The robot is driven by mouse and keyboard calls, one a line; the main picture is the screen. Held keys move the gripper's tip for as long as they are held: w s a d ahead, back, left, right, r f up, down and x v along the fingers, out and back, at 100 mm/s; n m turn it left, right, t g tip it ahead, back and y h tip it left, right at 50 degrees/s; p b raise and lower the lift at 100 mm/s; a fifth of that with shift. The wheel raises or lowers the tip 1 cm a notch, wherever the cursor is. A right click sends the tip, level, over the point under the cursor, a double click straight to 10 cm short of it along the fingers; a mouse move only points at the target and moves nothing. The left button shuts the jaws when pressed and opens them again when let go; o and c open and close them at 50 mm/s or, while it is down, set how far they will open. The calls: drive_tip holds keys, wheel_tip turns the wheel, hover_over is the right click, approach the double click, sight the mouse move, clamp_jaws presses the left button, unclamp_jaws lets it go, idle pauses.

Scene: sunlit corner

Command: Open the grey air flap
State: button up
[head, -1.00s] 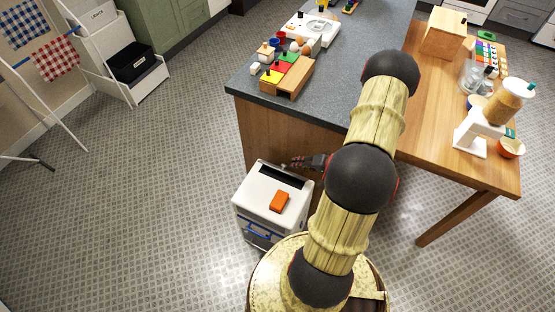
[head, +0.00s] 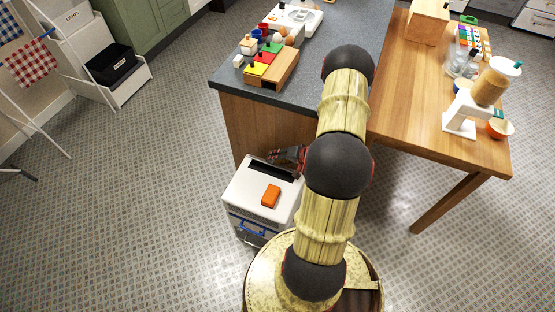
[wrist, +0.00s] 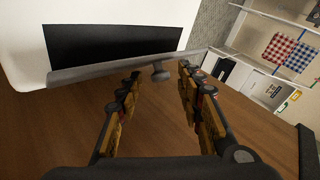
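The grey air flap (wrist: 100,70) shows in the wrist view as a narrow, slightly slanted bar along the near edge of a black slot (wrist: 110,40). A small grey knob (wrist: 160,74) sticks out from it. The flap is on a white box-shaped unit (head: 245,187), whose dark slot also shows in the head view (head: 272,169). My gripper (wrist: 160,78) is open, with one finger on each side of the knob and visible gaps beside it. In the head view my gripper (head: 288,155) is at the slot's far right end, and the flap cannot be made out.
An orange block (head: 271,195) lies on top of the white unit. The grey counter (head: 340,65) with toys and the wooden table (head: 420,110) stand behind and to the right. A wooden panel (wrist: 60,130) fills the lower wrist view.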

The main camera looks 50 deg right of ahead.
drive_tip(key=shift+c, duration=1.1)
clamp_jaws()
